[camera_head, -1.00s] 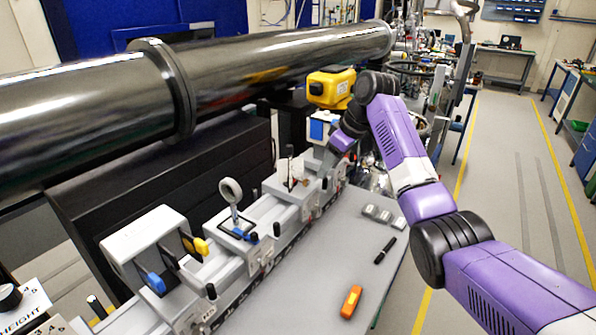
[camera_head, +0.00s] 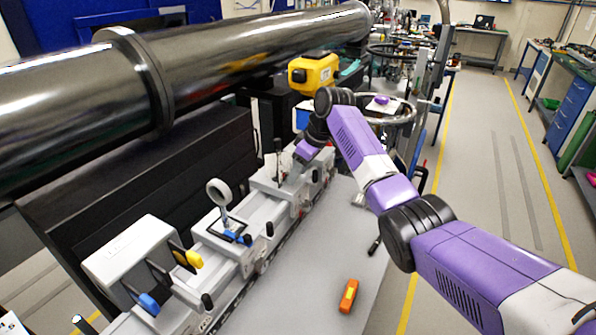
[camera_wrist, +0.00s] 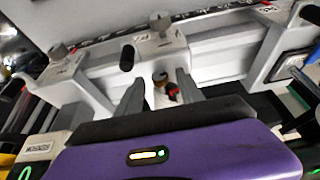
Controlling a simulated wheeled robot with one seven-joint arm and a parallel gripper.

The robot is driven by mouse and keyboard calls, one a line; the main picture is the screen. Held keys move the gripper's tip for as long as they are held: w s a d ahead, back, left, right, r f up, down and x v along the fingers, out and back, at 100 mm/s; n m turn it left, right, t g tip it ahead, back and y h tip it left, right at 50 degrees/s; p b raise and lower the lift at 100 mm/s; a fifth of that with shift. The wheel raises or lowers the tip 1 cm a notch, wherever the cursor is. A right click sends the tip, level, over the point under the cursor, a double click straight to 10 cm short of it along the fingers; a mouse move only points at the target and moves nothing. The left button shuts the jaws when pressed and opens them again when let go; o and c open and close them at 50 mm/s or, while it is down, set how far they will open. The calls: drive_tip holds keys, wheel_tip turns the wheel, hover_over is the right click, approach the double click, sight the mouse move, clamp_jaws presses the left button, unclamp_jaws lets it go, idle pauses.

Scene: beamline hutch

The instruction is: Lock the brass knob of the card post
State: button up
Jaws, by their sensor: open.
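My gripper (camera_wrist: 160,82) is open in the wrist view, with its two grey fingers pointing away over the grey rail. In the head view my gripper (camera_head: 298,168) is low over the far part of the rail, and my wrist hides most of what is there. A thin dark upright (camera_head: 278,158) stands just left of it; I cannot tell whether it belongs to the card post.
The rail carries a round lens holder (camera_head: 219,193) and a white box (camera_head: 127,262) nearer to me. A thick dark pipe (camera_head: 230,55) runs above, behind it. A yellow device (camera_head: 314,74) stands beyond my wrist. An orange tool (camera_head: 348,296) lies on the mostly clear grey bench.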

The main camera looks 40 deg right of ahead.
drive_tip(key=shift+f, duration=0.15)
clamp_jaws()
